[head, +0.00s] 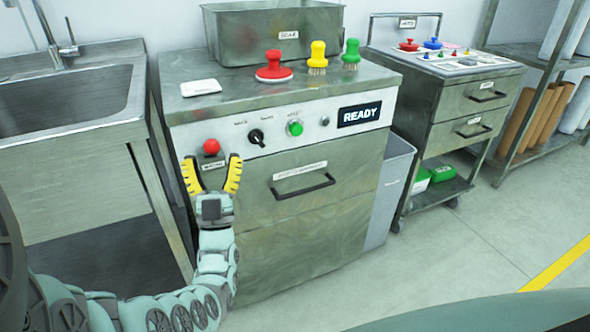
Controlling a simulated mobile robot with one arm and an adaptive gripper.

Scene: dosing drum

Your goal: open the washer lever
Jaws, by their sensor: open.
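A red ball knob (211,147) sits at the left of the front of a grey metal cabinet (300,220). It looks like the end of the washer lever; its shaft is not clearly visible. A small label (213,166) is below it, too small to read surely. My gripper (212,160) is in front of the cabinet with its two yellow fingers spread wide and pointing up. In the picture the knob appears between and slightly above the fingertips. I cannot tell the depth gap; no contact shows.
The cabinet front also has a black rotary knob (256,137), a green button (295,128), a READY display (359,114) and a drawer handle (303,187). Brushes (317,60) and a bin (272,35) stand on top. A sink (75,95) is left, a cart (455,105) right.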

